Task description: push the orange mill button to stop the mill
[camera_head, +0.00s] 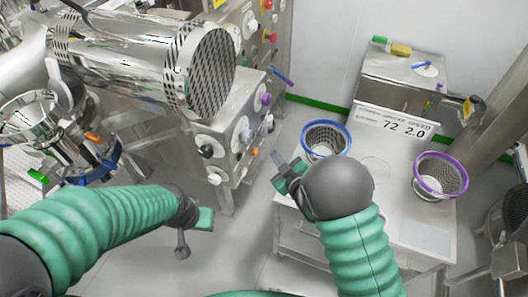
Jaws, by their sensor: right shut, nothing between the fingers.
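A small orange part (93,137) shows at the left, beside a blue ring on the steel equipment. I cannot tell if it is the mill button. A control panel (232,135) with black, white and purple knobs faces the room left of centre. My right gripper (278,162) is shut and empty, right of the panel and apart from it, near the table's left edge. My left gripper (196,226) hangs below the panel, over the floor; its jaws are turned so that their opening is unclear.
A perforated steel drum (210,72) juts out at upper left. A steel table (376,205) at the right bears a blue-rimmed basket (326,124), a purple-rimmed basket (441,160) and a display reading 72 2.0 (397,121). Free floor lies between panel and table.

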